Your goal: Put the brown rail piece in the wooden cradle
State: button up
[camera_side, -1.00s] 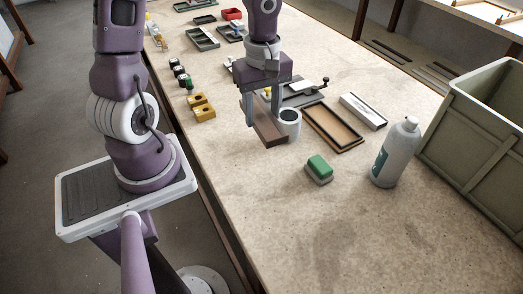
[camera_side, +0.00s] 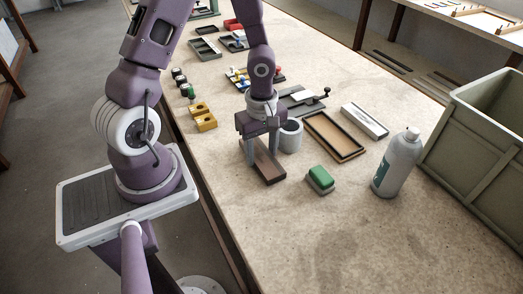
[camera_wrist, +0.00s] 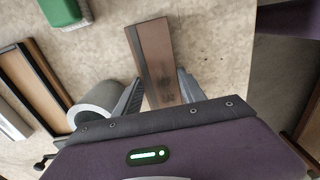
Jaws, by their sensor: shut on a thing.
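The brown rail piece (camera_side: 267,163) is a flat bar with a darker long side. My gripper (camera_side: 263,157) is shut on it, with a finger on each side, low over the table. In the wrist view the rail (camera_wrist: 155,62) sticks out from between my fingertips (camera_wrist: 157,90); its near end is partly hidden by my gripper. I cannot tell whether the rail touches the table. A dark-framed tray with a tan wooden floor (camera_side: 333,153) lies empty to the right of my gripper. I cannot make out for certain which thing is the wooden cradle.
A grey cup (camera_side: 290,138) stands close to the right of my gripper. A green-topped block (camera_side: 320,179), a bottle (camera_side: 398,163) and a big green-grey crate (camera_side: 470,150) are further right. Yellow notched blocks (camera_side: 203,118) lie left. The front table is bare.

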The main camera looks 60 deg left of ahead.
aim_at(263, 157)
jog(key=shift+f, duration=0.2)
jog(key=o, duration=1.4)
jog(key=r, duration=0.7)
jog(key=shift+d+r, duration=0.25)
jog(key=shift+d, duration=0.1)
notch_tip(263, 157, up, 10)
jog(key=s+d+m+t+y, duration=0.1)
jog(key=s+m+t+y, duration=0.1)
jog(key=m, duration=0.5)
jog(key=shift+s+f, duration=0.25)
jog(key=shift+s, duration=0.2)
jog(key=shift+o, duration=0.4)
jog(key=s+d+r+m+t+h, duration=0.1)
jog(key=s+d+r+m+t, duration=0.2)
jog(key=s+r+m, duration=0.5)
jog(key=shift+d+m+h, duration=0.4)
jog(key=shift+d+m, duration=0.45)
jog(key=shift+m, duration=0.35)
jog(key=shift+s+d+r+m+t, duration=0.15)
jog(key=shift+s+r+m+t, duration=0.05)
jog(key=shift+s+m+t, duration=0.1)
